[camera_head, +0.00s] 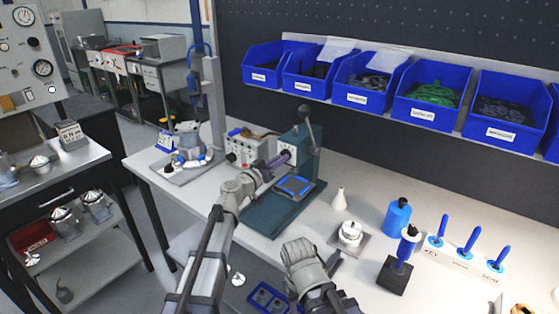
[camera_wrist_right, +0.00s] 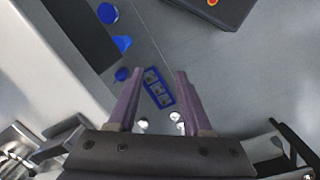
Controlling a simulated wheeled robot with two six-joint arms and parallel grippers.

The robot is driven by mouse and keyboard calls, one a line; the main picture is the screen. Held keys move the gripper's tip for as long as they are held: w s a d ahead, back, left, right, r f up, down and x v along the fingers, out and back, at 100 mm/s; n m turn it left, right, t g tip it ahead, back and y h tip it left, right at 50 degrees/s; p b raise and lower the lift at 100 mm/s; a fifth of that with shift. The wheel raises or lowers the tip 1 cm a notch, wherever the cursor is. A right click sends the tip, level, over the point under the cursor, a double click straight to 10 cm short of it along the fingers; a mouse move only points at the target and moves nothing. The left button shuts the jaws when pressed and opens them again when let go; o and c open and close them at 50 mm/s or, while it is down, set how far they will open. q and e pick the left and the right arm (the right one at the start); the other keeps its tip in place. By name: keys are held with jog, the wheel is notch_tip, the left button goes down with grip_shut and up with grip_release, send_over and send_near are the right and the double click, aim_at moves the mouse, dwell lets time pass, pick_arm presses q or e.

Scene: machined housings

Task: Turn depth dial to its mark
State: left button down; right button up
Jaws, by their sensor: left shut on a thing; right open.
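The teal press (camera_head: 309,150) stands on the workbench, with a lever (camera_head: 307,116) on top and a blue-edged fixture (camera_head: 294,186) on its base. My left gripper (camera_head: 283,158), with purple fingers, reaches in to the press head and is shut on the depth dial there. The fingers cover the dial, so its face and mark cannot be read. My right gripper is low in front of the bench in the head view; in the right wrist view its two purple fingers (camera_wrist_right: 158,75) are apart with nothing between them.
A control box (camera_head: 243,150) stands left of the press. Right of it are a white cone (camera_head: 339,198), a round metal part (camera_head: 350,234), a blue bottle (camera_head: 397,216) and blue-handled tools (camera_head: 468,242). Blue bins (camera_head: 430,112) hang behind. A blue tray (camera_head: 268,297) lies below.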

pick_arm(q)
jog(key=shift+n, duration=2.8)
jog(key=c, duration=0.9)
grip_release()
jog(key=shift+o, duration=0.2)
jog(key=v, duration=0.7)
jog(key=shift+s+a, duration=0.25)
jog(key=shift+s, duration=0.05)
